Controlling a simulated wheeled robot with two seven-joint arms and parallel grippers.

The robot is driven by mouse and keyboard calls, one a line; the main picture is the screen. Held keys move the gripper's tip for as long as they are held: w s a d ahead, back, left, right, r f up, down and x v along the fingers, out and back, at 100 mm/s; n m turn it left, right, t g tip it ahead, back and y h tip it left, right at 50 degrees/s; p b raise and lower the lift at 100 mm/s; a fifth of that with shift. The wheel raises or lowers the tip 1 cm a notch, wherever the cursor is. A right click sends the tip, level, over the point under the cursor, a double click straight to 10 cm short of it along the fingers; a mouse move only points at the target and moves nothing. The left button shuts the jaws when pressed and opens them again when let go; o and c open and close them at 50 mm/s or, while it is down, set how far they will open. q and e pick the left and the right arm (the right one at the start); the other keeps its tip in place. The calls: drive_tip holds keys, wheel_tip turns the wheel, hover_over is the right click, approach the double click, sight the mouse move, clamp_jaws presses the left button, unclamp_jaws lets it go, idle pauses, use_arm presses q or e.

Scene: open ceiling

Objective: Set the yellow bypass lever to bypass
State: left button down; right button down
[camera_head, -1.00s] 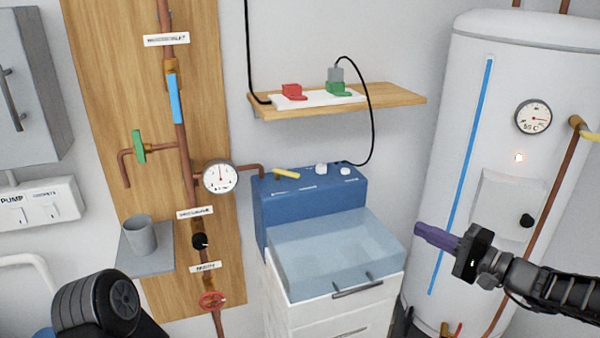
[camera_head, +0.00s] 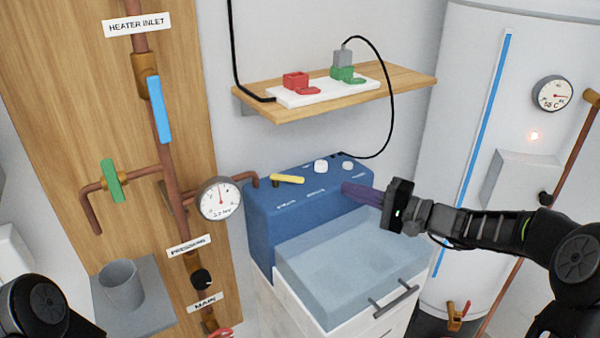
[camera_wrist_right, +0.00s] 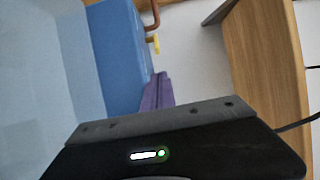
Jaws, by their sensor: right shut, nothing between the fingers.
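My right gripper (camera_head: 345,187) has purple fingers that are shut and empty. In the head view its tips are over the right part of the blue unit, to the right of the lever and apart from it. In the right wrist view the fingers (camera_wrist_right: 158,80) point toward the lever. My left gripper is not in view; only part of my left arm shows.
Two white knobs (camera_head: 320,166) sit on the unit right of the lever. A wooden shelf (camera_head: 400,82) with red and green plugs hangs above, with a black cable (camera_head: 391,100) hanging down. A pressure gauge (camera_head: 218,199) stands left.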

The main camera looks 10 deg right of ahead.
sight(315, 187)
drive_tip(key=shift+s+d, duration=0.1)
drive_tip(key=p+x, duration=0.3)
drive_tip(key=x, duration=0.7)
idle(0.5)
